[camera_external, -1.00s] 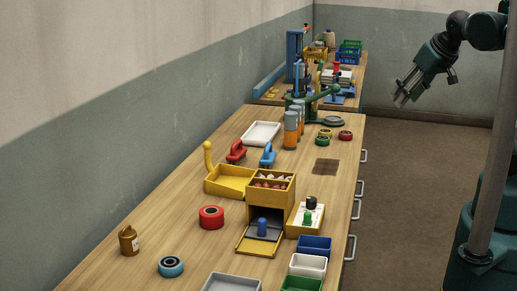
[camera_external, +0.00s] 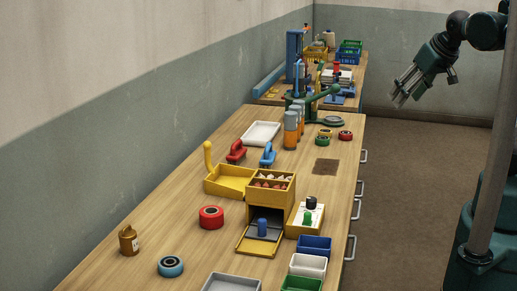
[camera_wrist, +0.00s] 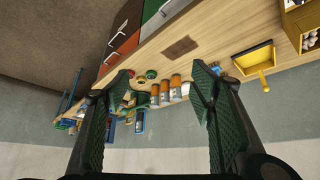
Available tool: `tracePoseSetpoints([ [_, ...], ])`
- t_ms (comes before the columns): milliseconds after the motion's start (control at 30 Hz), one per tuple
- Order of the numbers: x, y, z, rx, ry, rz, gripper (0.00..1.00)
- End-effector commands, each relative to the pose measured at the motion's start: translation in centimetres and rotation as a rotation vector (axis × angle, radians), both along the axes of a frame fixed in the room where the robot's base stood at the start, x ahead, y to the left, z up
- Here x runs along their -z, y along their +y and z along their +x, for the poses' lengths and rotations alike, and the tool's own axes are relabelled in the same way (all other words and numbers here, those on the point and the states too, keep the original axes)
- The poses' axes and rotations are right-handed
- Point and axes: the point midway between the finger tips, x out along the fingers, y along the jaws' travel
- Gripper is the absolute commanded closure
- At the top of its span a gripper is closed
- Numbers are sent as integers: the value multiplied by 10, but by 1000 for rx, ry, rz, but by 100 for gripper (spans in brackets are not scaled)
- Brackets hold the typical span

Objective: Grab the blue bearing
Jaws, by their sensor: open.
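The blue bearing (camera_external: 171,266) is a light-blue ring with a dark centre. It lies flat on the wooden bench at the lower left of the external view, near the front. I cannot make it out in the wrist view. My gripper (camera_external: 397,98) is open and empty in the air right of the bench, far from the bearing. Its two dark ridged fingers are spread apart in the wrist view (camera_wrist: 160,80).
Orange cylinders (camera_external: 291,130) stand farther back. Bare wood lies left of the red bearing.

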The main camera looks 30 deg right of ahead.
Motion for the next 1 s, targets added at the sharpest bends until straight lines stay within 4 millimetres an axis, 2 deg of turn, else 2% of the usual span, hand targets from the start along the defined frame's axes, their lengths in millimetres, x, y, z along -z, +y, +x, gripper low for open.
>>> tracePoseSetpoints([
  [367, -1, 2, 2, -7, 3, -1, 45],
  [567, -7, 15, 13, -41, 18, -5, 45],
  [767, -16, 41, 33, -107, 48, -12, 45],
  [1000, -25, 81, 60, -201, 91, -27, 45],
])
